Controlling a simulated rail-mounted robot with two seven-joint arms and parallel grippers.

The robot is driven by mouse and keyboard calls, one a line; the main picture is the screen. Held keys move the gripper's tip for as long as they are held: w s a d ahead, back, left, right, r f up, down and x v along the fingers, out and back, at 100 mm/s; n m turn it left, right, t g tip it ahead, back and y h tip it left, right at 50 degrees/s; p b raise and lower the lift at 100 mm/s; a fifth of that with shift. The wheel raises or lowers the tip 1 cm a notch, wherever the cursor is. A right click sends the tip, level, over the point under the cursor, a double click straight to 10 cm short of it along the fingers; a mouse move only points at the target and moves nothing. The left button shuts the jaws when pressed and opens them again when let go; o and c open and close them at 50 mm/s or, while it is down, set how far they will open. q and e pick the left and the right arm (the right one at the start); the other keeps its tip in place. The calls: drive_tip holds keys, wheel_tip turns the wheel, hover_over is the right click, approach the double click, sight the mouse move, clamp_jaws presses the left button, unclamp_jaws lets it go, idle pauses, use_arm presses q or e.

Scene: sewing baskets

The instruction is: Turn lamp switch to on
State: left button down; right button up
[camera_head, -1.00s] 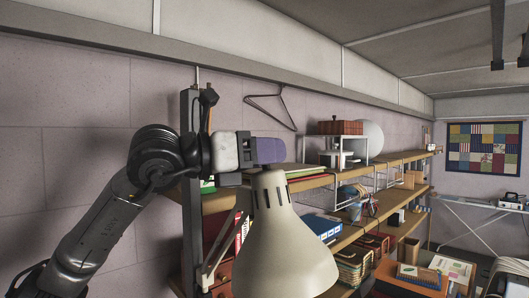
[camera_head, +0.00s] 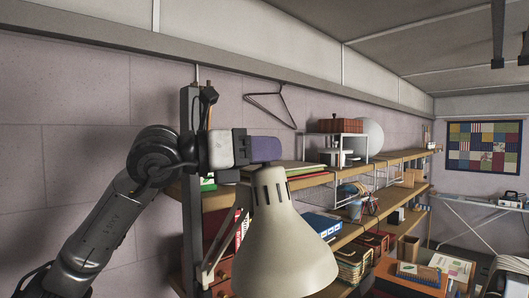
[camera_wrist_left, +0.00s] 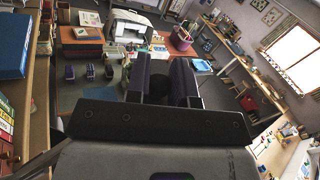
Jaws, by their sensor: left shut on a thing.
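The desk lamp's large cream shade (camera_head: 285,240) hangs in the middle foreground of the head view, tilted downward. My left gripper (camera_head: 266,149), with purple finger pads, is level just above the narrow top of the shade. In the left wrist view its two purple fingers (camera_wrist_left: 161,80) are close on either side of a dark round piece (camera_wrist_left: 160,87), which looks like the lamp's switch knob. The gripper is shut on this piece. Fingers hide most of it, and its switch position cannot be read. My right gripper is in neither view.
Wooden shelves (camera_head: 345,172) with books and boxes run along the wall behind the lamp. A wire hanger (camera_head: 270,107) hangs above.

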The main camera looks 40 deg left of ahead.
use_arm(q)
drive_tip(key=m+g+h, duration=0.1)
drive_tip(key=m+h, duration=0.1)
drive_tip(key=h, duration=0.1)
drive_tip(key=shift+w+m+g+h, duration=0.1)
drive_tip(key=shift+m+g+h, duration=0.2)
drive_tip(key=shift+m+g, duration=0.1)
drive_tip(key=m+g+h, duration=0.3)
drive_tip(key=shift+r+p, duration=0.1)
drive_tip(key=shift+p, duration=0.3)
drive_tip(key=m+g+h+p, duration=0.1)
drive_tip(key=m+g, duration=0.1)
drive_tip(key=g, duration=0.1)
drive_tip(key=m+g+h+p, duration=0.1)
drive_tip(key=m+g+h, duration=0.1)
drive_tip(key=shift+m+g+h, duration=0.3)
drive_tip(key=shift+g, duration=0.1)
drive_tip(key=shift+m+g+p, duration=0.45)
drive_tip(key=shift+m+g, duration=0.65)
drive_tip(key=shift+g, duration=0.3)
drive_tip(key=shift+g+h, duration=0.3)
drive_tip(key=c, duration=1)
unclamp_jaws()
